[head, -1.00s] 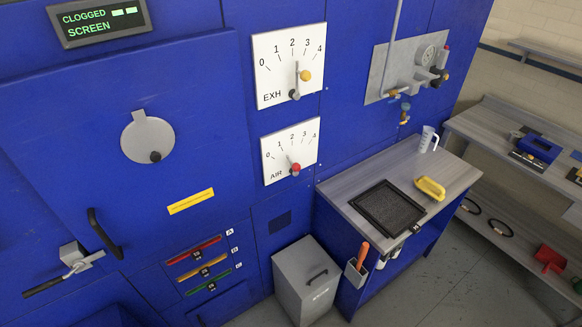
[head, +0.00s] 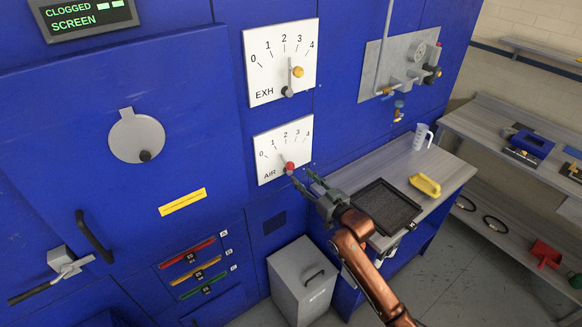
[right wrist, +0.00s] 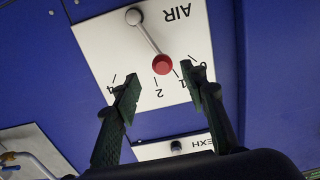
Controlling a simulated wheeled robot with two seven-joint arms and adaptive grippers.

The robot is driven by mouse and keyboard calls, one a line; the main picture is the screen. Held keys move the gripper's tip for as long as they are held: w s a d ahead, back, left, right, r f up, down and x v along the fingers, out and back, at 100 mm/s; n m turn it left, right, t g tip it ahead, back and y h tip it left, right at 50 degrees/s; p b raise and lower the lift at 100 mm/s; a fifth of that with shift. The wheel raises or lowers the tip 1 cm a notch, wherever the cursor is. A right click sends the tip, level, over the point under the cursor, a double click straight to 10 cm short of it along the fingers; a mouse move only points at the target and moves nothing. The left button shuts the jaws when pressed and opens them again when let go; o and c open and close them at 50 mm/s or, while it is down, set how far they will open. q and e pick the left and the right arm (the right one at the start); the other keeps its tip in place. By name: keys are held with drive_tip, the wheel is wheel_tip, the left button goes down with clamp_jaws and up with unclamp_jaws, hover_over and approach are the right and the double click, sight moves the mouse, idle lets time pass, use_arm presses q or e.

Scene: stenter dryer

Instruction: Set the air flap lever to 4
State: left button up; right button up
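The air flap lever is a grey lever with a red knob (head: 290,166) on the white AIR dial plate (head: 266,172), which is marked 0 to 4. In the upside-down right wrist view, the red knob (right wrist: 162,65) appears between the 1 and 2 marks, and the grey pivot (right wrist: 133,17) is at the top. My right gripper (head: 302,179) is just right of and below the knob in the head view. Its fingers (right wrist: 165,78) are open and empty, with the knob appearing between and just beyond the tips. Contact is not visible. My left gripper is out of view.
The EXH dial (head: 280,62) with a yellow knob is above the AIR dial. A grey workbench (head: 350,184) with a black tray (head: 384,207) and a yellow object (head: 425,185) stands to the right. A grey bin (head: 302,280) is below.

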sight(293, 168)
drive_tip(key=x, duration=0.5)
drive_tip(key=r+x, duration=0.1)
drive_tip(key=x, duration=0.2)
drive_tip(key=shift+s, duration=0.1)
drive_tip(key=shift+c, duration=0.7)
clamp_jaws()
